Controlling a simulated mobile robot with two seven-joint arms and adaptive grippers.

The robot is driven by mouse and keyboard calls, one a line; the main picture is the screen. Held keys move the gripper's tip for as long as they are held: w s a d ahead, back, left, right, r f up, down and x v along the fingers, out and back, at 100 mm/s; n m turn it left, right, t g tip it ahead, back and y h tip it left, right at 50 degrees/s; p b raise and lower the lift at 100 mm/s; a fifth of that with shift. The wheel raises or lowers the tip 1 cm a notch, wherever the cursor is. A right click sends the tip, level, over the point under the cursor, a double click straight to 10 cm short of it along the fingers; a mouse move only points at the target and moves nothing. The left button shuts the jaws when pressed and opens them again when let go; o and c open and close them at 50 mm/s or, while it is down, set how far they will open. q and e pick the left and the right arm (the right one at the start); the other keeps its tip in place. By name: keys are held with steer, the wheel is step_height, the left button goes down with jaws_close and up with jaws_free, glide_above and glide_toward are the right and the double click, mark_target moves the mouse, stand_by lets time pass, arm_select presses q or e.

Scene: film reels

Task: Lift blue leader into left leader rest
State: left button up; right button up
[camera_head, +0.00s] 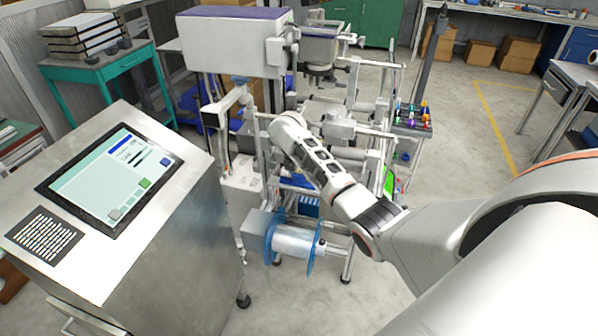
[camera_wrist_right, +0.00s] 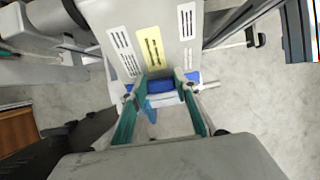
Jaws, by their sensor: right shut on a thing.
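My right arm reaches from the right into the machine in the head view; its gripper is hard to make out there. In the right wrist view my right gripper (camera_wrist_right: 161,88) has its teal-padded fingers around a small blue piece. A thin blue strip (camera_wrist_right: 149,109), which looks like the blue leader, hangs between the fingers. A darker blue block (camera_wrist_right: 160,86) shows at the fingertips, in front of a pale slotted panel (camera_wrist_right: 152,40). I cannot tell which part is the left leader rest. My left gripper is not in view.
A blue-flanged reel (camera_head: 292,242) sits low on the machine. A console with a screen (camera_head: 112,172) stands at the left, close to the machine. A white housing (camera_head: 232,45) with a purple top is above. Grey floor is open at the right.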

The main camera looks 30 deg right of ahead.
steer(key=shift+f, duration=0.55)
steer(key=o, duration=1.3)
steer(key=v, duration=1.2)
steer(key=s+a+f+m+t+y, duration=0.1)
steer(key=s+a+f+m, duration=0.2)
steer(key=f, duration=0.4)
steer(key=s+a+f+m+t, duration=0.1)
steer(key=s+a+f+m, duration=0.1)
steer(key=s+f+m, duration=0.35)
steer(key=s+a+f+m+t+y, duration=0.1)
steer(key=s+a+f+m, duration=0.15)
steer(key=f, duration=0.65)
steer(key=s+a+f+m+t+y, duration=0.1)
steer(key=s+a+m, duration=0.2)
steer(key=s, duration=0.4)
steer(key=s+a+m+t+y, duration=0.1)
steer(key=s+a+m, duration=0.2)
steer(key=s, duration=0.3)
steer(key=s+a+f+m+t+y, duration=0.1)
steer(key=s+a+m+t, duration=0.1)
steer(key=s+m, duration=0.3)
steer(key=shift+s+a+f+y, duration=0.15)
steer(key=shift+s+a, duration=0.3)
steer(key=shift+s, duration=0.2)
steer(key=shift+s+a+f+y, duration=0.2)
steer(key=shift+s+a, duration=0.2)
steer(key=shift+s, duration=0.25)
